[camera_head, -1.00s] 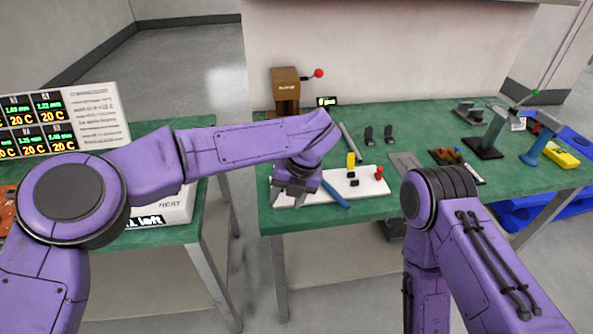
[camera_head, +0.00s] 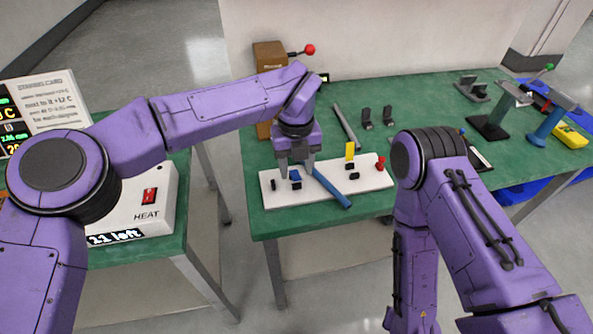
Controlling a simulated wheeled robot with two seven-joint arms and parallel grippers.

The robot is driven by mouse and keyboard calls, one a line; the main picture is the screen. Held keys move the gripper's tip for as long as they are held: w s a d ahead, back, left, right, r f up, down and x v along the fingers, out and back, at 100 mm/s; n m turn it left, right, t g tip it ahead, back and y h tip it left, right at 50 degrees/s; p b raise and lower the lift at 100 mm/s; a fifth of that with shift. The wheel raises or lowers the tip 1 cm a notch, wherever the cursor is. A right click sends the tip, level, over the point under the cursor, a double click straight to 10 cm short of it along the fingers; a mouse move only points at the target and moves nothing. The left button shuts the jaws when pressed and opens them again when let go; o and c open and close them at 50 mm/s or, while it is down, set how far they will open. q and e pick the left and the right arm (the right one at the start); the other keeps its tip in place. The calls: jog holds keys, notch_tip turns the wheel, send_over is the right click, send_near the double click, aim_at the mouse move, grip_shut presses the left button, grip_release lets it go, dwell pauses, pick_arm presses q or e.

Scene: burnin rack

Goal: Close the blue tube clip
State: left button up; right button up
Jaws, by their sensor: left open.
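A white board (camera_head: 272,201) lies on the green table. A small blue piece with a black base, which looks like the blue clip (camera_head: 296,176), sits on its left part. My left gripper (camera_head: 295,173) points down over it, open, with its fingers on either side of the blue piece. I cannot tell whether they touch it, and the fingers partly hide it. A longer blue bar (camera_head: 333,191) lies slanted across the board just right of the gripper. A yellow upright piece (camera_head: 350,151) and a red piece (camera_head: 380,163) stand farther right. My right gripper is out of view.
A brown box with a red-knobbed lever (camera_head: 270,56) stands behind my left arm. A grey rod (camera_head: 346,126) and two black holders (camera_head: 366,119) are behind the board. My right arm covers the table right of the board. A HEAT box (camera_head: 148,207) stands on the left table.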

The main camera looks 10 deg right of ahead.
aim_at(297, 179)
pick_arm(q)
jog(key=shift+w+f, duration=0.1)
jog(key=shift+f, duration=1.1)
jog(key=shift+d+f, duration=0.1)
jog(key=shift+f, duration=0.1)
grip_shut()
jog(key=shift+s+f+t+b, duration=0.25)
jog(key=shift+f+t+b, duration=0.25)
jog(key=shift+b, duration=0.55)
jog(key=shift+r, duration=0.2)
grip_release()
jog(key=shift+s, duration=0.1)
jog(key=shift+r, duration=0.1)
